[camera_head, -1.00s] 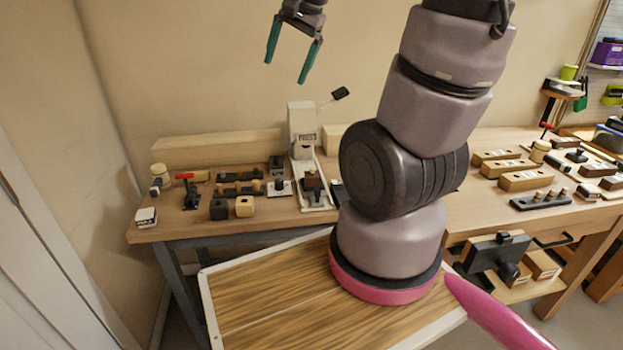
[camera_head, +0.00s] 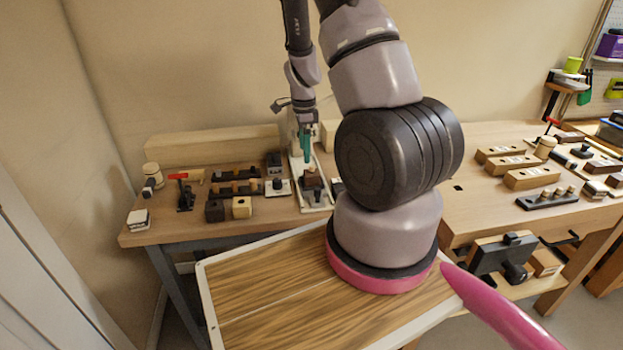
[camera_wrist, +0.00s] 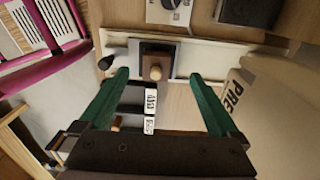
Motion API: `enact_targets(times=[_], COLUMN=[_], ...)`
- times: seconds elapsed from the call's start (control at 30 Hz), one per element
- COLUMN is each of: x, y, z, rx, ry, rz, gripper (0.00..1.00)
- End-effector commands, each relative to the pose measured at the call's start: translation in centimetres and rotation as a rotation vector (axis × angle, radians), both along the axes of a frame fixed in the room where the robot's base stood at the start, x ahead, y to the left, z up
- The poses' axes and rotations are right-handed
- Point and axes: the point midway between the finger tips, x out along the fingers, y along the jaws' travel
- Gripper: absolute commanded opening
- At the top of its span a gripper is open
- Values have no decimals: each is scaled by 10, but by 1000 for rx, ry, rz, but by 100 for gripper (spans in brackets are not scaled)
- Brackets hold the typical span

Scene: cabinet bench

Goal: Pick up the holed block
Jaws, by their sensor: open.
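A small light wooden block (camera_head: 242,207) with a dark spot like a hole stands near the front of the left bench in the head view. A dark block (camera_head: 215,211) stands just left of it; I cannot tell whether it is holed. My gripper (camera_head: 306,158) is to the right of both, above the white press. In the wrist view my gripper (camera_wrist: 158,76) is open and empty. Its green fingers straddle, in the picture, a dark block with a wooden knob (camera_wrist: 155,68) on the press base; contact cannot be told. I cannot identify the light block in the wrist view.
The white press (camera_head: 297,140) stands at the back of the bench (camera_head: 165,232), partly behind my gripper. More wooden blocks (camera_head: 531,177) lie on the right bench.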

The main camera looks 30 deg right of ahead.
Motion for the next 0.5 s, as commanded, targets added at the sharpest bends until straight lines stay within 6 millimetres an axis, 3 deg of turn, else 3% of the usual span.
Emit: enact_targets(times=[0.1,0.5], x=[-2,-6], y=[-1,-4], z=[-21,-63], rx=[1,2], ry=[4,4], rz=[-2,0], gripper=[98,98])
